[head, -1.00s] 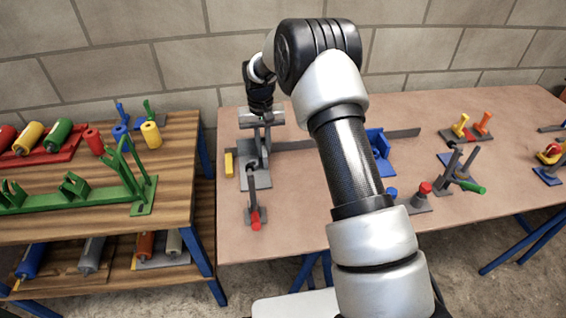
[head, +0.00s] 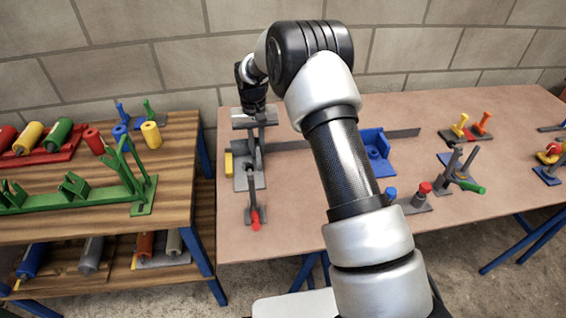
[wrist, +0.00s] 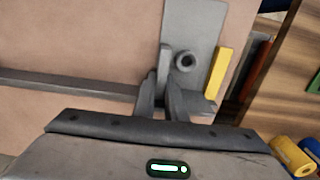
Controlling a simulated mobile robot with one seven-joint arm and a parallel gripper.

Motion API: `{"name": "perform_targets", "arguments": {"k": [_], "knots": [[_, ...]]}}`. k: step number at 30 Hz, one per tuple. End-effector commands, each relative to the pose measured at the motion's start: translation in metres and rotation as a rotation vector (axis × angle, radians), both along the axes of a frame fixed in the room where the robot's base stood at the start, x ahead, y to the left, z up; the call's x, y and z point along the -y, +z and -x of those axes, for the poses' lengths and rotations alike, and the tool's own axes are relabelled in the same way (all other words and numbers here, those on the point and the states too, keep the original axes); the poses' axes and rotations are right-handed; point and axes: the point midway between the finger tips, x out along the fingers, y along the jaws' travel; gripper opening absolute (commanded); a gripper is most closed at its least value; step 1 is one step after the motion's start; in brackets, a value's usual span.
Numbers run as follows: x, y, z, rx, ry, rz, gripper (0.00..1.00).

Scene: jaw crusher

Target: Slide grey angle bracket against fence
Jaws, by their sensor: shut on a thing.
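The grey angle bracket (head: 259,150) stands at the left end of the table, with an upright part and a flat grey plate. My gripper (wrist: 160,103) has its fingers closed around the thin grey upright in the wrist view, where a round boss shows just beside it. In the head view my gripper (head: 253,112) reaches down from the far side and its fingertips are mostly hidden. A long low grey bar, seemingly the fence (head: 400,133), runs along the table to the right; it also shows in the wrist view (wrist: 60,85). Contact between bracket and bar is hard to tell.
A yellow block (head: 229,164) stands close to the left of the bracket. A red-tipped clamp (head: 254,215) lies in front of it. A blue fixture (head: 374,150) stands further right. A wooden bench (head: 170,160) with coloured parts adjoins at left.

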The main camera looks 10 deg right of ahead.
Motion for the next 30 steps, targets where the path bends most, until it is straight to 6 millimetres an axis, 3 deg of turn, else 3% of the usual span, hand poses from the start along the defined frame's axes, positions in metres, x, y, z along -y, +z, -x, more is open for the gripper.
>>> {"name": "perform_targets", "arguments": {"k": [8, 9, 12, 13, 22, 30], "knots": [[-0.003, 0.002, -0.003, 0.009, 0.000, -0.005, 0.00], [-0.003, 0.002, -0.003, 0.009, 0.000, -0.005, 0.14], [-0.003, 0.002, -0.002, 0.007, 0.000, -0.004, 0.31], [-0.002, 0.002, -0.002, 0.007, 0.000, -0.004, 0.33], [-0.001, 0.001, 0.000, 0.001, 0.000, -0.002, 0.33], [-0.001, 0.020, -0.001, 0.003, 0.000, -0.002, 0.33]]}}
